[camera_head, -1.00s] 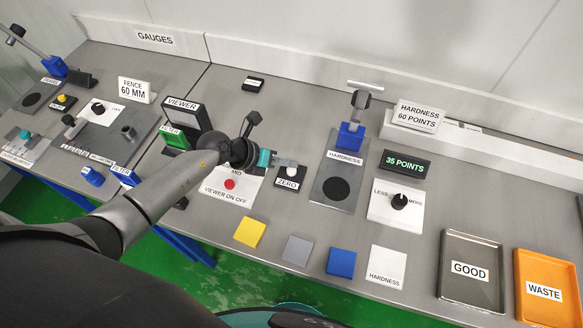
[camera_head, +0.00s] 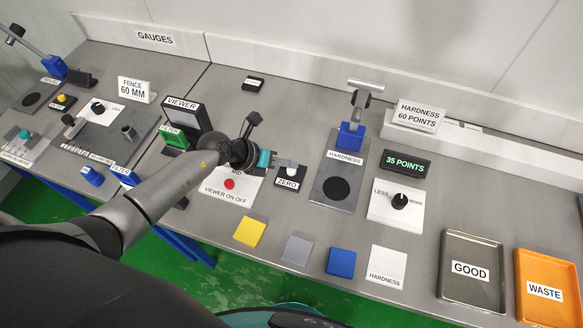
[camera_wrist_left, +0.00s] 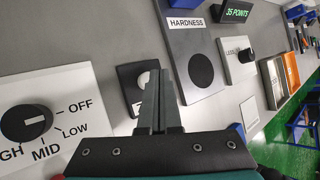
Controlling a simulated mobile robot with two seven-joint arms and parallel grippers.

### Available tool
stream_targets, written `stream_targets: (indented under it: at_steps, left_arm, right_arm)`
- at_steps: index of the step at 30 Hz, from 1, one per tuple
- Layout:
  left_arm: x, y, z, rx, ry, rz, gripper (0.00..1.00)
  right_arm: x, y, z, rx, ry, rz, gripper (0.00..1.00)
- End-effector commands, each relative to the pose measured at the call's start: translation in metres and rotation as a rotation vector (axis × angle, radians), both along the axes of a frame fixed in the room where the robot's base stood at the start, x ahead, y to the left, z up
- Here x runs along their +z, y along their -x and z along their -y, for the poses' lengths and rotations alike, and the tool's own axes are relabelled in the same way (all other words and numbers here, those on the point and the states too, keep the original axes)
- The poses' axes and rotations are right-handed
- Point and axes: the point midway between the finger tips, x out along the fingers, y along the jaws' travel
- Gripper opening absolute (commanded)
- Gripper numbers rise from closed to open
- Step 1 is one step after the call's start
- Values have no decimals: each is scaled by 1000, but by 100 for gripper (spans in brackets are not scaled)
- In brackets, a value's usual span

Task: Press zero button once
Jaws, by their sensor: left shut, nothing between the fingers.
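The zero button is a white round cap (camera_head: 291,171) on a small black block with a ZERO label (camera_head: 288,183), in the middle of the bench in the head view. In the left wrist view the white cap (camera_wrist_left: 144,80) shows just behind my fingertips, partly hidden by them. My left gripper (camera_head: 296,165) is shut and empty, with its fingertips at the button's far edge in the head view. I cannot tell whether they touch the cap. In the wrist view the shut fingers (camera_wrist_left: 158,78) point at the block. My right gripper is not in view.
Left of the button is the viewer panel (camera_head: 247,190) with a red button and a knob. Right of it stands the hardness gauge (camera_head: 320,184) with a blue post. Coloured squares lie in front, and GOOD (camera_head: 487,305) and WASTE (camera_head: 532,318) trays sit at right.

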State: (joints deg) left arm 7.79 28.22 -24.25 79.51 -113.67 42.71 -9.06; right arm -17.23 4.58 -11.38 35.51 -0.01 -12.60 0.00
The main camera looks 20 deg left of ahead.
Motion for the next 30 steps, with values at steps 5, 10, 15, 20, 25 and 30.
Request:
stream_targets:
  at_steps: [5,10,15,20,25,30]
  left_arm:
    - [-6,0,0,0,-1,0,0]
    - [-5,0,0,0,-1,0,0]
    - [-6,0,0,1,-1,0,0]
    - [-7,0,0,1,-1,1,0]
    - [-9,0,0,1,-1,1,0]
    - [-12,0,-1,1,-1,1,0]
  right_arm:
    - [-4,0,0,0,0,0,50]
    - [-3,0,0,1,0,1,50]
    - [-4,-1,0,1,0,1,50]
    - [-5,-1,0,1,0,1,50]
    - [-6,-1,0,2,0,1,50]
    - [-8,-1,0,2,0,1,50]
